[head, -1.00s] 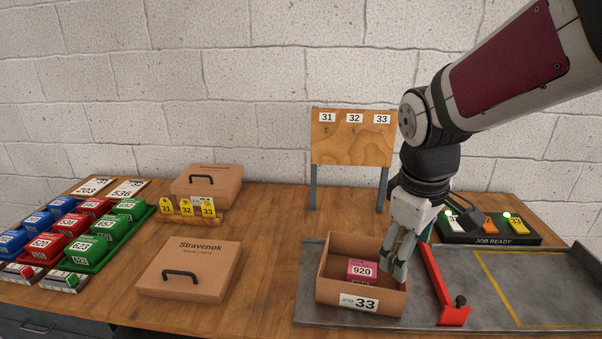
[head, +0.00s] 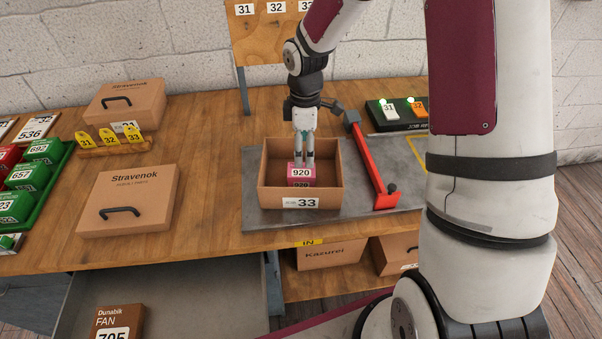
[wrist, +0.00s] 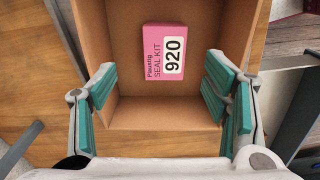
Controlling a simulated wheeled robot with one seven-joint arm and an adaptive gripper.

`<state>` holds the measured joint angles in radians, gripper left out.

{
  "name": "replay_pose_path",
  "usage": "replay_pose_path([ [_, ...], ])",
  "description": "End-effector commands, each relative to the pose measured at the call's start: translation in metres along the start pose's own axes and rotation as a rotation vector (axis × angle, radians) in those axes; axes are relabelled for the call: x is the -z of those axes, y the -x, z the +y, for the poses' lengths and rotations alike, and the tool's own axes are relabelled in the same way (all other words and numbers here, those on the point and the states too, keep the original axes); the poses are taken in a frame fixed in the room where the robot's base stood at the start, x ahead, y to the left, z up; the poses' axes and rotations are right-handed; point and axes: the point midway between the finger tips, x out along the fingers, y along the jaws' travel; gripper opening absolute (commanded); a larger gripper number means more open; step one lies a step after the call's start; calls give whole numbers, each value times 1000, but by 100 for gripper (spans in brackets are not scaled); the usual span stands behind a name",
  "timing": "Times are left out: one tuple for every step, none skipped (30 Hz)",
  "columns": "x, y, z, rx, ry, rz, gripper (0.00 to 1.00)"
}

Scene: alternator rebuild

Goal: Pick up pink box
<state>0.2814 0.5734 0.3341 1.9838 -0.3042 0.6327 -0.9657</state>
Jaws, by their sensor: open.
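The pink box (head: 301,175), labelled 920, stands inside the open brown job box 33 (head: 265,190). In the wrist view the pink box (wrist: 163,52) reads "Plaustig SEAL KIT 920" and lies on the floor of the job box (wrist: 122,114), near its far side. My gripper (head: 304,150) points down into the job box just behind the pink box in the head view. In the wrist view my gripper (wrist: 163,90) is open and empty. Its teal-padded fingers are wide apart, on either side, and the pink box lies ahead of them, apart from both.
A red lever bar (head: 371,165) lies on the grey metal plate (head: 255,215) right of the job box. A lidded Stravenok box (head: 130,200) and a stand with yellow tags (head: 112,142) are on the left. Below, an open drawer holds a Dunabit FAN box (head: 118,322).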

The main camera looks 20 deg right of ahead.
Motion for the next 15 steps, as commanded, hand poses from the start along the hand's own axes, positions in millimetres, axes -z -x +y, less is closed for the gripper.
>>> replay_pose_path([
  [0, -10, -2, 4, 3, -1, 69],
  [0, -16, -2, 4, 3, -2, 69],
  [0, -21, -1, 3, 2, -1, 69],
  [0, -25, -2, 3, 1, -1, 69],
  [0, -29, -2, 3, 1, -1, 69],
  [0, -32, -1, 1, 0, -1, 69],
  [0, -34, -1, 0, 0, -1, 69],
  [0, -36, -1, 0, 0, -1, 69],
  [0, -37, -1, 0, 0, -1, 69],
  [0, -39, -1, 1, 1, -1, 69],
  [0, -40, -2, 1, 1, -1, 69],
  [0, -43, -2, 2, 1, -1, 69],
  [1, -46, -3, 1, 2, -1, 69],
  [1, -50, -4, 2, 2, -1, 69],
  [1, -56, -6, 4, 2, -2, 69],
])
